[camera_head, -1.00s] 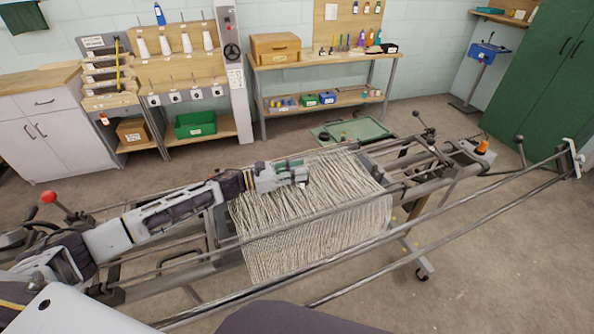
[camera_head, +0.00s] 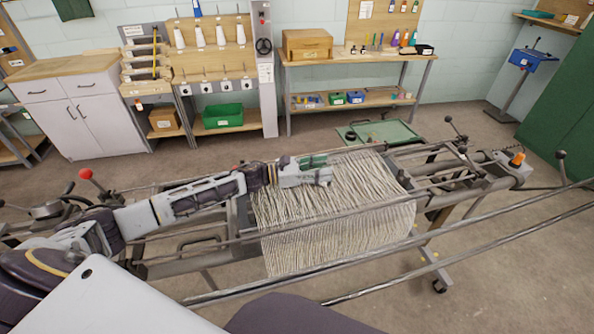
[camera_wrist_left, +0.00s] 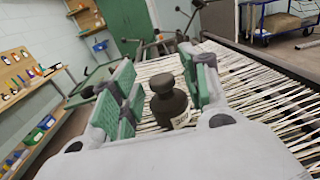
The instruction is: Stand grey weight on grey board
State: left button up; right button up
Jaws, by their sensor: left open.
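A dark grey weight (camera_wrist_left: 168,100) with a knob on top and a pale label shows in the left wrist view. It stands between the green-padded fingers of my left gripper (camera_wrist_left: 160,72), with pale threads behind and below it. The fingers are open, with a visible gap at least on the left of the weight. In the head view my left gripper (camera_head: 322,169) is over the far left part of the pale warp threads (camera_head: 340,220), and the weight cannot be made out there. I cannot pick out a grey board for certain. My right gripper is not in view.
The loom's metal frame (camera_head: 200,262) and long bars run across the front. A green tray (camera_head: 390,133) with a dark round item lies behind the loom. A workbench (camera_head: 360,58) and a white cabinet (camera_head: 75,125) stand along the wall. Floor at the right front is clear.

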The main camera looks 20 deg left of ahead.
pick_arm(q)
jog(key=shift+v, duration=0.85)
jog(key=shift+b+v, duration=0.45)
jog(key=shift+v, duration=3.25)
jog(key=shift+b+v, duration=0.3)
jog(key=shift+v, duration=0.5)
jog(key=shift+s+a, duration=0.4)
jog(key=shift+a, duration=0.15)
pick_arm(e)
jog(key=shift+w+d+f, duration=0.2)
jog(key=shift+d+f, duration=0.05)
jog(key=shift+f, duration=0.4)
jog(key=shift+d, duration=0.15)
